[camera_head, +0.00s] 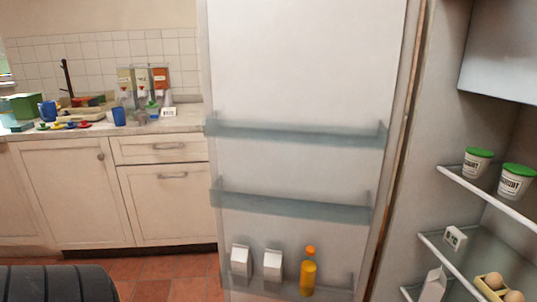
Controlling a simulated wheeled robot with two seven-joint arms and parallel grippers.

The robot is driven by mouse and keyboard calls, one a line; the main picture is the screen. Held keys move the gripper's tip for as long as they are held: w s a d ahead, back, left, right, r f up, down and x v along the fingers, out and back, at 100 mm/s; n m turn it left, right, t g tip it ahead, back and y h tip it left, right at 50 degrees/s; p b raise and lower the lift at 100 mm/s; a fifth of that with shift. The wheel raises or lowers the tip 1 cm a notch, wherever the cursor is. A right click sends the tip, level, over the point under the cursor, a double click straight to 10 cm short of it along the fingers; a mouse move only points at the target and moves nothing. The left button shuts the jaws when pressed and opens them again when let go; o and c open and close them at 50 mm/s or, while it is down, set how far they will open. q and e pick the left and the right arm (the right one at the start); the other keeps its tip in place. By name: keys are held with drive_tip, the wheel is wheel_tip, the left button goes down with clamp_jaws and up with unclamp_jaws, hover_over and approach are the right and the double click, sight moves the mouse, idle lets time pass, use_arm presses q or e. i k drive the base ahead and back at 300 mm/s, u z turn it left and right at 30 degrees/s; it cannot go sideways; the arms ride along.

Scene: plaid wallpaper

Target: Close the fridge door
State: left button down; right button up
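The fridge door (300,60) stands wide open in the middle of the head view, with its inner side facing me. Its shelves hold two white cartons and an orange bottle (308,278) at the bottom. The fridge body (420,130) is on the right, joined to the door along a vertical edge, with its inside exposed. No gripper shows. A dark ribbed part at the lower left looks like part of my own body.
Inside the fridge are yogurt tubs (515,182), a small white box (455,238), a carton and eggs (493,281) on shelves. Left of the door is a cream counter (75,200) with dispensers, blue cups and a sink. Red tiled floor (165,278) shows between.

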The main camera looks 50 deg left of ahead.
sight(304, 102)
drive_tip(key=z, duration=2.15)
drive_tip(key=k, duration=2.2)
drive_tip(key=u, duration=2.3)
drive_tip(key=i, duration=1)
